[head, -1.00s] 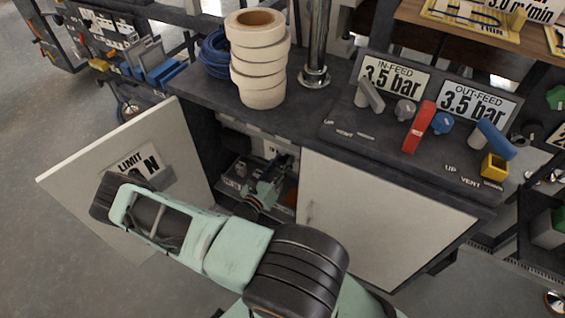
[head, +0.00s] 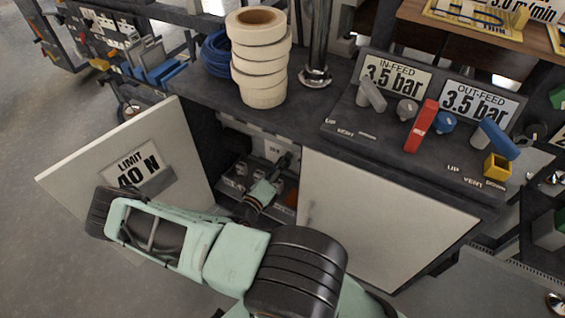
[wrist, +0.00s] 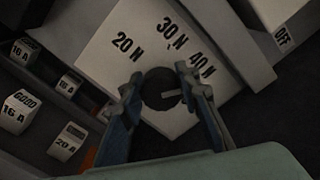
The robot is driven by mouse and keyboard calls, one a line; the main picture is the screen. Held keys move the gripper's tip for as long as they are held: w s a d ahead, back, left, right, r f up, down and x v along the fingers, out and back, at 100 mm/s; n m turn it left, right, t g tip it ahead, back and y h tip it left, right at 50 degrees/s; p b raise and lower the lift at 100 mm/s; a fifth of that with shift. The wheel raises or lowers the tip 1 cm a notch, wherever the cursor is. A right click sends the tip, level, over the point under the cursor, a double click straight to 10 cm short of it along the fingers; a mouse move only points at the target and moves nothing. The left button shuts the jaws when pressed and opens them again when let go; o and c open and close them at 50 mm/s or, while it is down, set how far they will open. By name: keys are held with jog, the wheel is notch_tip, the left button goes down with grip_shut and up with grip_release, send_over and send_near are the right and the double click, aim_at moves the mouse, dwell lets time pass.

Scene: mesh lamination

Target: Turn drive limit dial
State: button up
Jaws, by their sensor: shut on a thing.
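The drive limit dial (wrist: 158,90) is a dark round knob on a white plate (wrist: 125,65) printed 20 N, 30 N and 40 N, seen in the wrist view. A short pale line on the knob lies nearly level in the picture. My gripper (wrist: 159,80) has one finger on each side of the knob and is shut on it. A sign (head: 139,168) on the open door reads LIMIT 40 N.
The white cabinet door (head: 85,185) stands open at the left, close to my arm. A closed white panel (head: 380,215) is on the right. Labelled breakers (wrist: 18,112) sit beside the plate. Tape rolls (head: 262,75) stand on the dark bench top.

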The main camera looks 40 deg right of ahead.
dwell(0.4)
jog(key=o, duration=1.2)
jog(key=shift+c, duration=0.2)
jog(key=v, duration=1.2)
